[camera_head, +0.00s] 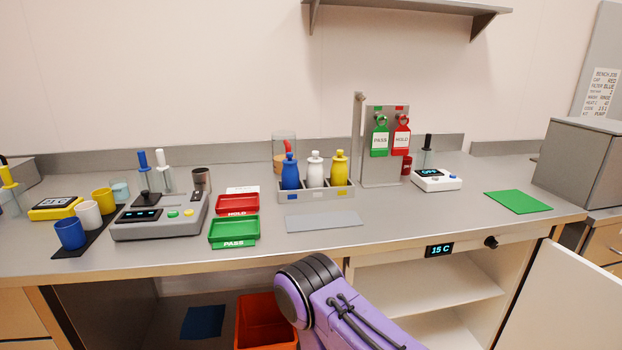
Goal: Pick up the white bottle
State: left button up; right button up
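The white bottle (315,170) stands upright in the middle slot of a grey rack (318,195) at the back centre of the bench. A blue bottle (290,174) stands in the slot to its left and a yellow bottle (339,170) in the slot to its right. A purple arm link of mine shows at the bottom centre, below the bench's front edge. Neither gripper shows in this view.
A grey mat (324,222) lies before the rack. Red (238,204) and green (234,232) trays are left of it. A tagged metal stand (384,170) rises to its right. An open cabinet door (570,297) juts out at lower right.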

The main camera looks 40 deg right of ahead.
aim_at(315, 172)
jog(key=z, duration=1.8)
